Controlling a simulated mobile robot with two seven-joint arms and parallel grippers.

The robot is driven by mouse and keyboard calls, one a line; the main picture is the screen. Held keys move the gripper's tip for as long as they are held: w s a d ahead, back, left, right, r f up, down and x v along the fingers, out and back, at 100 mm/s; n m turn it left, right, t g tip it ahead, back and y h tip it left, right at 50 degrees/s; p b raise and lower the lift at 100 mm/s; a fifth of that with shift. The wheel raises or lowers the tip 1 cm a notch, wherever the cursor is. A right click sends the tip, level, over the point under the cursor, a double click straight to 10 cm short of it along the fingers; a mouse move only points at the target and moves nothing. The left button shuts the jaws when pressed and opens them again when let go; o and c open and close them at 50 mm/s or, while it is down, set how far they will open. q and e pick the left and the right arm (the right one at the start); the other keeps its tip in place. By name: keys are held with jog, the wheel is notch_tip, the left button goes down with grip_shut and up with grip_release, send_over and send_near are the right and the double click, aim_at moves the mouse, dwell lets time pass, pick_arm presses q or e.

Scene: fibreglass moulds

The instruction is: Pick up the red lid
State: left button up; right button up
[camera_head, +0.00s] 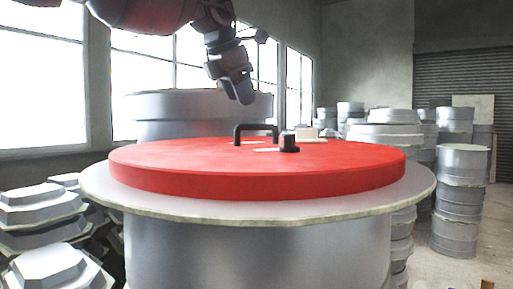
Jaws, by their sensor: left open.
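The red lid (200,160) is a wide flat disc lying level on top of a large grey mould (255,240) in the centre foreground. A black bar handle (255,128) stands up from the lid near its middle. A short black knob (289,143) sits to the right of the handle. My left gripper (250,75) hangs from the upper left, above the handle, apart from it and from the lid. It is open and holds nothing visible. My right gripper is out of view.
The mould's pale rim (418,188) juts out around the lid. A grey round mould (160,108) stands behind it. Stacked angular moulds (40,210) fill the left side; stacked drums (460,200) stand at right. The air above the lid's right side is clear.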

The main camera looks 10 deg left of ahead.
aim_at(257, 128)
pick_arm(q)
jog(key=x, duration=0.4)
jog(key=shift+w+d+f+b, duration=0.15)
jog(key=shift+f+b, duration=0.1)
jog(key=shift+b, duration=0.15)
jog(key=shift+w+d+f, duration=0.2)
jog(key=shift+w+f, duration=0.15)
jog(key=shift+w, duration=0.1)
jog(key=x, duration=0.3)
jog(key=shift+w+d+p, duration=0.25)
jog(key=shift+w+p, duration=0.1)
jog(key=shift+w, duration=0.05)
jog(key=shift+w+f, duration=0.2)
jog(key=shift+f, duration=0.15)
jog(key=shift+c, duration=0.5)
grip_shut()
